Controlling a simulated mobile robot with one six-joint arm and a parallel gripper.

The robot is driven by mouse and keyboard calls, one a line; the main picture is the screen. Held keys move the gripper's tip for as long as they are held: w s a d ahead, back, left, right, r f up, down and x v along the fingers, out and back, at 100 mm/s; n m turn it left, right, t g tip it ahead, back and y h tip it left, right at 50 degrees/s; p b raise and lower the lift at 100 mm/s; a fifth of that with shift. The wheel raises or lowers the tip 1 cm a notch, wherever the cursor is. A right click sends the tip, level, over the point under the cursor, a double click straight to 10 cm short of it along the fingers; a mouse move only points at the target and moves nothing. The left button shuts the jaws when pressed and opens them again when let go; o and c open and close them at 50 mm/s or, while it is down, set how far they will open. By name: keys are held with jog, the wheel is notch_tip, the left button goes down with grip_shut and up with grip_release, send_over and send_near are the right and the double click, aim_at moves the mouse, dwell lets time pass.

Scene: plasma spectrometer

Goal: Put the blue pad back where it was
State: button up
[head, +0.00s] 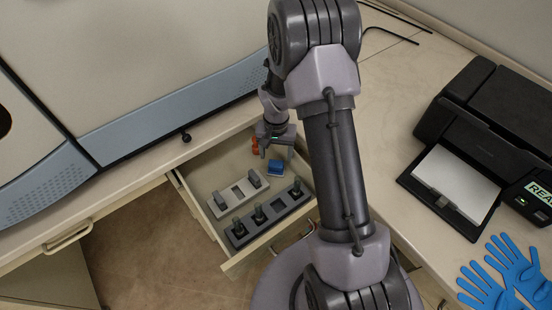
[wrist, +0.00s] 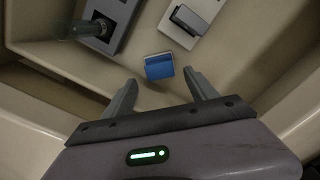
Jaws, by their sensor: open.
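My gripper (head: 275,155) is in the drawer area in the head view, close to the pad. In the wrist view my gripper (wrist: 160,82) has its two fingers spread apart with nothing between them. A light grey holder (head: 219,197) and a dark grey holder (head: 238,239) also stand in the drawer.
An orange object (head: 254,145) stands beside my gripper. Dark upright pieces sit in the holders. The drawer walls close in around the gripper. A black printer (head: 480,115) and blue gloves (head: 505,268) are on the counter at right.

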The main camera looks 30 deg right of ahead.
notch_tip(320, 180, up, 11)
jog(key=p, duration=0.2)
notch_tip(320, 180, up, 14)
jog(key=f+t, duration=0.1)
jog(key=t, duration=0.2)
send_over(273, 164)
jog(key=s+a, duration=0.5)
jog(key=s+a+r+n+t+y, duration=0.1)
jog(key=s+a+r, duration=0.2)
jog(key=s+r, duration=0.2)
jog(key=s+a+r+n+t+y, duration=0.1)
jog(key=s+a+r, duration=0.3)
jog(key=s, duration=0.7)
jog(key=shift+s+a+r+t, duration=0.2)
jog(key=shift+s+r+t, duration=0.2)
jog(key=shift+r, duration=0.15)
